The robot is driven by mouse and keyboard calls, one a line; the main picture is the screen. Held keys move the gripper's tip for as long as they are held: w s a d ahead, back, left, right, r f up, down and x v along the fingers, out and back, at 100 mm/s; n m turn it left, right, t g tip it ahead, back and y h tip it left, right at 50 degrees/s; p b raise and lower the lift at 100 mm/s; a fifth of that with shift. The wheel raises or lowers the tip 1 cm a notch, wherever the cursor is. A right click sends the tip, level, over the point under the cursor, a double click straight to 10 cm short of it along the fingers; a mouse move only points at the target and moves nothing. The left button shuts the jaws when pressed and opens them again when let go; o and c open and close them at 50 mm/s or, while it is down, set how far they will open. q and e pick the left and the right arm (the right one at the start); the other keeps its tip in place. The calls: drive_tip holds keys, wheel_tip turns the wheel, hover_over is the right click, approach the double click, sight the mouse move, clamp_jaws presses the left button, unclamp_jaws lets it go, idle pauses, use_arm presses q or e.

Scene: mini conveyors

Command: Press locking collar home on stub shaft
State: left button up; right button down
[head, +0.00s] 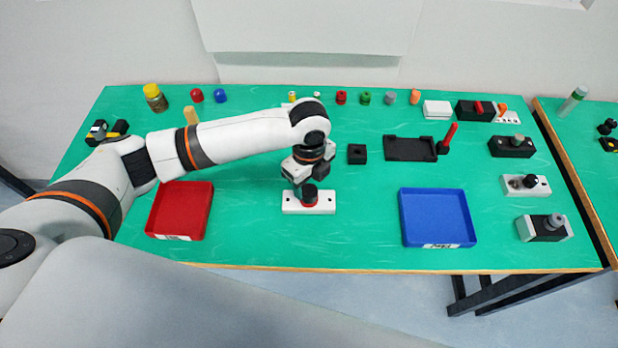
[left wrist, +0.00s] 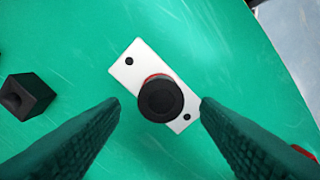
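A white base plate (head: 322,209) with two dark holes lies on the green table near its front middle. It also shows in the left wrist view (left wrist: 129,75). On it stands a short round stack: a red ring-like part (head: 309,204) low down and a black round part (left wrist: 160,99) on top. I cannot tell which of them is the locking collar, and the stub shaft is not seen apart from them. My left gripper (head: 303,184) points down just above the stack. In the left wrist view its two fingers are wide apart and empty. My right gripper is not in view.
A red tray (head: 158,229) lies left and a blue tray (head: 410,239) right. A small black block (head: 357,154) stands behind and right of the plate. Fixtures line the right edge; small parts line the back. The table is clear between plate and trays.

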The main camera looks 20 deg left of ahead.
use_arm(q)
drive_tip(key=shift+r, duration=0.1)
wheel_tip(320, 180, up, 12)
drive_tip(key=shift+f+b, duration=0.1)
drive_tip(key=shift+b, duration=0.65)
drive_tip(key=shift+s+f, duration=0.1)
idle(0.7)
